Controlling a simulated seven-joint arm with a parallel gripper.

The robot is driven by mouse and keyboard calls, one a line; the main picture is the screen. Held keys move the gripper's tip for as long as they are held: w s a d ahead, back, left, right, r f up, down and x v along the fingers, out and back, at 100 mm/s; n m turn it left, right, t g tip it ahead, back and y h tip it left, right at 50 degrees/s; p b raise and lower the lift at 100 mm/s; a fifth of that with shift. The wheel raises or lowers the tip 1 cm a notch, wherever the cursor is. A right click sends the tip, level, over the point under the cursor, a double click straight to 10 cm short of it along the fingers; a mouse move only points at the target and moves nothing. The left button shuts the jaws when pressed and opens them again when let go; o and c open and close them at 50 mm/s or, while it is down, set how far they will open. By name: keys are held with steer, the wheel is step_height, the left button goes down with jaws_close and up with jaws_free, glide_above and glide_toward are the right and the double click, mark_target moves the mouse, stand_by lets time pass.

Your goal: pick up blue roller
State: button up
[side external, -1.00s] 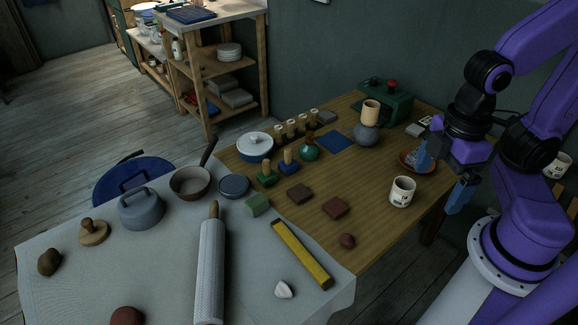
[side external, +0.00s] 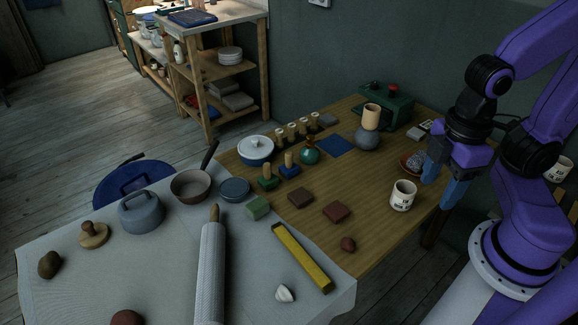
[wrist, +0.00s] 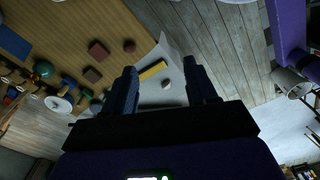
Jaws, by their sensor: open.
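My gripper (side external: 441,190) is open and empty, in the air by the right end of the wooden table, just right of the white mug (side external: 403,196). Its two dark blue fingers stand apart in the wrist view (wrist: 162,82). A small piece with a blue base and an upright wooden handle (side external: 289,167) stands on the table, beside a similar green one (side external: 267,178). A long pale grey textured rolling pin (side external: 210,270) with a wooden handle lies on the grey cloth. I cannot tell which of these is the blue roller. Both are well left of my gripper.
A yellow bar (side external: 302,257), brown blocks (side external: 336,211) and a dark red lump (side external: 348,244) lie toward the front. A round grey pot with a tan cup (side external: 371,118) and a green machine (side external: 392,104) stand at the back. A pan (side external: 191,185) stands at left.

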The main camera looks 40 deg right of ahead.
mark_target(289, 164)
steer(key=w+d+f+n+t+h, duration=0.1)
steer(key=w+f+n+t+h, duration=0.25)
steer(key=w, duration=0.45)
steer(key=w+f+n+t+h, duration=0.25)
steer(key=w+h, duration=0.25)
steer(key=w, duration=0.4)
steer(key=w+d+f+n+t+h, duration=0.1)
steer(key=w+f+n+t+h, duration=0.1)
steer(key=w+f+h, duration=0.45)
steer(key=w+a+f+n+t+y, duration=0.1)
steer(key=w+f+n+t+y, duration=0.1)
steer(key=w+f+n, duration=0.1)
steer(key=w+a+f+n+t+y, duration=0.1)
steer(key=w+f+n+t+y, duration=0.1)
steer(key=f, duration=0.4)
steer(key=w+a+f+n+t+y, duration=0.2)
steer(key=w+f+n+t+y, duration=0.1)
steer(key=f+n+t, duration=0.1)
steer(key=shift+w+f+n+y, duration=0.2)
steer(key=shift+w+n+y, duration=0.15)
steer(key=shift+n, duration=0.55)
steer(key=x, duration=1.7)
steer(key=shift+w+a+r, duration=0.1)
steer(key=shift+w+r, duration=0.1)
steer(key=shift+w, duration=0.05)
steer(key=shift+c, duration=0.4)
jaws_close()
